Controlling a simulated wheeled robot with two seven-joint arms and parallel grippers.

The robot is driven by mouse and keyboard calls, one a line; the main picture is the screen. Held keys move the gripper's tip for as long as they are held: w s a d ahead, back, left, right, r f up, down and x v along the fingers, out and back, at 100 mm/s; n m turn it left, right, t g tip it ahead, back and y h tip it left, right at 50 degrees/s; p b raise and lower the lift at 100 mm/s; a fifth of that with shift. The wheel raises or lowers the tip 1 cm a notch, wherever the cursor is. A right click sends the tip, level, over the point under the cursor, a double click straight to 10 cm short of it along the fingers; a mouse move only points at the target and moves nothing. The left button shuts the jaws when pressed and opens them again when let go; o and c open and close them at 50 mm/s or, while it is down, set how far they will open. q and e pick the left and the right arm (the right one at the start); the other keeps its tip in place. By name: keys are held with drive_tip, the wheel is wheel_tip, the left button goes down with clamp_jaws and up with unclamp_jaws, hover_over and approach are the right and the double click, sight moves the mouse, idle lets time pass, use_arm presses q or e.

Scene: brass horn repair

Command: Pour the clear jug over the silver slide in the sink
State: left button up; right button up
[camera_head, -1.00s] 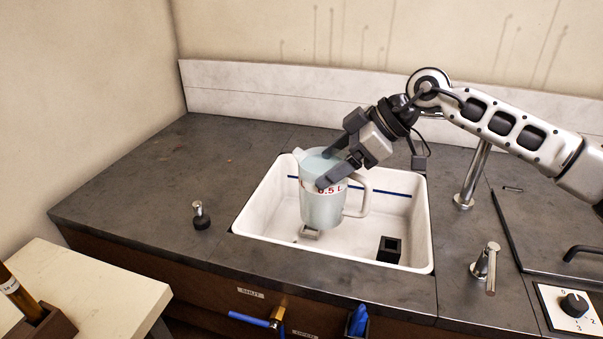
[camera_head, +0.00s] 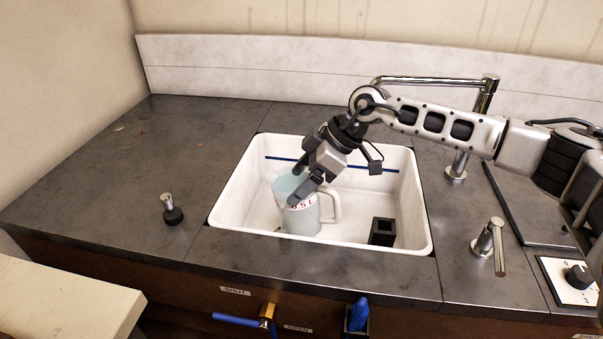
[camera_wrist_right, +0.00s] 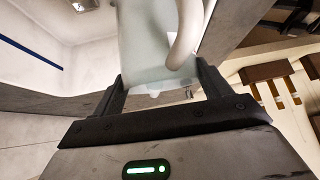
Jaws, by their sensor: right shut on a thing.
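The clear jug (camera_head: 303,222), with a pale handle and red markings, is inside the white sink (camera_head: 236,190), left of its middle. It looks close to upright; I cannot tell whether its base touches the sink floor. My right gripper (camera_head: 295,185) is shut on the jug near its top, coming from above and behind. In the right wrist view the jug (camera_wrist_right: 150,40) sits between the two fingers, its handle pointing up the picture. I cannot make out the silver slide; the jug and gripper hide part of the sink floor. My left gripper is not in view.
A black block with a square opening (camera_head: 383,231) stands in the sink's right part. A tall faucet (camera_head: 484,105) rises behind right, a chrome lever (camera_head: 490,242) right of the sink. A small knob (camera_head: 171,210) stands left. The counter (camera_head: 110,190) left is mostly clear.

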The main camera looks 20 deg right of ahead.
drive_tip(key=shift+w+a+r+g+h+p, duration=0.15)
drive_tip(key=shift+r+g+h+p, duration=0.2)
drive_tip(key=shift+r+p, duration=0.3)
drive_tip(key=shift+w+a+r+g+h+p, duration=0.1)
drive_tip(key=shift+r+g+h+p, duration=0.25)
drive_tip(key=shift+r+p, duration=0.25)
drive_tip(key=shift+m+g+h, duration=0.3)
drive_tip(key=shift+g+h, duration=0.1)
drive_tip(key=shift+g, duration=0.1)
drive_tip(key=shift+w+a+r+g+h, duration=0.15)
drive_tip(key=shift+r+g+h, duration=0.2)
drive_tip(key=shift+g+h, duration=0.25)
drive_tip(key=shift+w+a+r+g+h, duration=0.15)
drive_tip(key=shift+r+g+h, duration=0.15)
drive_tip(key=shift+g+h, duration=0.3)
drive_tip(key=shift+d, duration=0.15)
drive_tip(key=shift+w+r, duration=0.1)
drive_tip(key=shift+r, duration=0.05)
drive_tip(key=shift+w+r+m+g, duration=0.1)
drive_tip(key=shift+r+m+g, duration=0.2)
drive_tip(key=shift+g, duration=0.1)
drive_tip(key=shift+w+a+r+g+h, duration=0.25)
drive_tip(key=shift+a+g+h, duration=0.1)
drive_tip(key=shift+g+h, duration=0.4)
